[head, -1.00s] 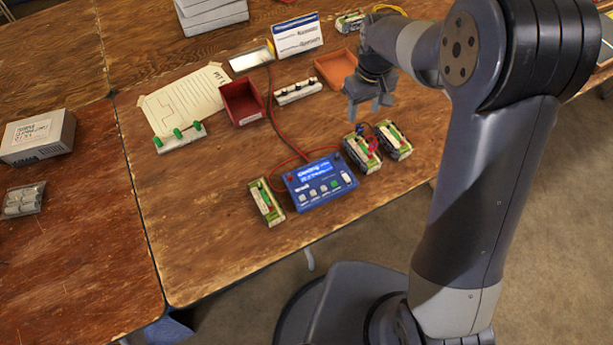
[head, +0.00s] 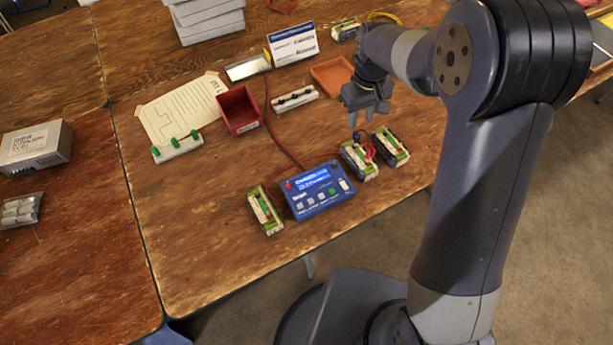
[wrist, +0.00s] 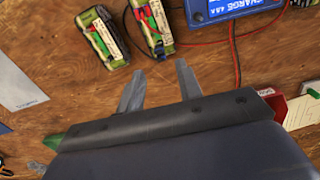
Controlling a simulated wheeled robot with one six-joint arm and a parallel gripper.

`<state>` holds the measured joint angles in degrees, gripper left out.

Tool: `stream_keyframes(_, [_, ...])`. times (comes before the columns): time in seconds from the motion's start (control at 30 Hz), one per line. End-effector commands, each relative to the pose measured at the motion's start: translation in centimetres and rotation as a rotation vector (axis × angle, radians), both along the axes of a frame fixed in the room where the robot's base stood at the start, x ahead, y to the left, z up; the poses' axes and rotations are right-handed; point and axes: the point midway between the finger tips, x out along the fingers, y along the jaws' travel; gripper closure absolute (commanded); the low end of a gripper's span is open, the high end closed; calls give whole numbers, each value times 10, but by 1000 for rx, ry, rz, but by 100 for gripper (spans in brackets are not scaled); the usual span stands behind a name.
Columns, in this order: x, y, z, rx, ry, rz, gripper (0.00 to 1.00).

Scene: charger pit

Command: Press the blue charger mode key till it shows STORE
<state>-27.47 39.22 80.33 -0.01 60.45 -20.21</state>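The blue charger (head: 318,190) sits near the front edge of the wooden table, with a lit blue screen and a row of small keys along its lower face. Its corner shows at the top of the wrist view (wrist: 225,8), where the screen appears to read CHARGE with a current figure. The key labels are too small to read. My gripper (head: 366,104) is above the table, behind and to the right of the charger and clear of it. In the wrist view its two fingers (wrist: 158,85) are apart with nothing between them.
Battery packs stand left (head: 264,210) and right (head: 359,160) of the charger, another (head: 391,147) farther right. Red leads run behind it. A red bin (head: 238,109), orange tray (head: 332,76), white strip (head: 292,99) and green-knobbed block (head: 178,146) lie farther back.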

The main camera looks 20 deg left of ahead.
Motion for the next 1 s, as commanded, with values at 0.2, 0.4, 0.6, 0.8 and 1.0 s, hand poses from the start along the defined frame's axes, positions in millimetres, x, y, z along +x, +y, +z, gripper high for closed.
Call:
stream_keyframes(0.2, [0, 0, 0, 0, 0, 0, 84])
stream_keyframes(0.4, [0, 0, 0, 0, 0, 0, 100])
stream_keyframes(0.6, [0, 0, 0, 0, 0, 0, 100])
stream_keyframes(0.8, [0, 0, 0, 0, 0, 0, 100])
stream_keyframes(1.0, [0, 0, 0, 0, 0, 0, 100])
